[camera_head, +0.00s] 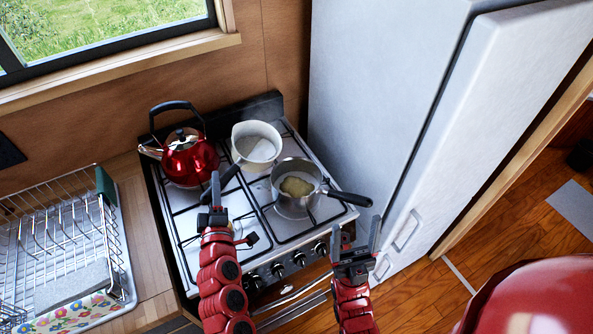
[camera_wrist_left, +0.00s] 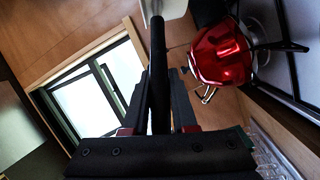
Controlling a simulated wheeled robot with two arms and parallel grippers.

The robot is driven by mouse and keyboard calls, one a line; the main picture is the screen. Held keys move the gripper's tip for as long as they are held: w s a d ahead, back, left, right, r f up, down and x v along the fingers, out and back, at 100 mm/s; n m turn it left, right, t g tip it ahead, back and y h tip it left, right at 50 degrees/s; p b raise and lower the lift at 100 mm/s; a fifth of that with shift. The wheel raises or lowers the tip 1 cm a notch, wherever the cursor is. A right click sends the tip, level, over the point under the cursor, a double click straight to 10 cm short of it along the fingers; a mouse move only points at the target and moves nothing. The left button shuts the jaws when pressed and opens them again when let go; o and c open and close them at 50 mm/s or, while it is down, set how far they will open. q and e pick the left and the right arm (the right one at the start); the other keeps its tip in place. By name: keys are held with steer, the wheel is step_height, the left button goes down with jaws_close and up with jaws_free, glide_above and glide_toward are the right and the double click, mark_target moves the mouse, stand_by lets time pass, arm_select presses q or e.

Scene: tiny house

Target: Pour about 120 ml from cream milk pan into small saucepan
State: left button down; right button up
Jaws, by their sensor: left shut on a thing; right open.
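The cream milk pan (camera_head: 257,143) is at the back right of the stove, with pale contents inside; I cannot tell whether it rests on the grate or hangs just above it. My left gripper (camera_head: 215,190) is shut on its dark handle; the handle (camera_wrist_left: 158,75) runs between the fingers in the left wrist view, with a bit of the pan (camera_wrist_left: 165,8) at the top. The small saucepan (camera_head: 285,203), steel with yellowish-brown contents, stands in front of the milk pan, its black handle pointing right. My right gripper (camera_head: 356,237) is open and empty near the stove's front right corner.
A red kettle (camera_head: 190,163) stands at the stove's back left and shows in the left wrist view (camera_wrist_left: 220,52). A dish rack (camera_head: 65,250) is on the counter at left. A tall pale fridge (camera_head: 375,90) borders the stove's right side.

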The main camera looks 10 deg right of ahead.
stand_by(0.6)
arm_select(q)
steer(key=shift+w+a+f+b, duration=0.15)
steer(key=shift+a+f+b, duration=0.05)
steer(key=shift+f+b, duration=0.1)
steer(key=shift+w+a+f+n+g, duration=0.4)
steer(key=shift+a+f+n, duration=0.1)
steer(key=shift+f, duration=0.25)
steer(key=shift+w+a+f+n+g, duration=0.4)
steer(key=shift+a+f+n, duration=0.1)
steer(key=shift+f, duration=0.25)
steer(key=shift+w+a+f+n+g, duration=0.4)
steer(key=shift+a+f+n, duration=0.1)
steer(key=shift+f, duration=0.25)
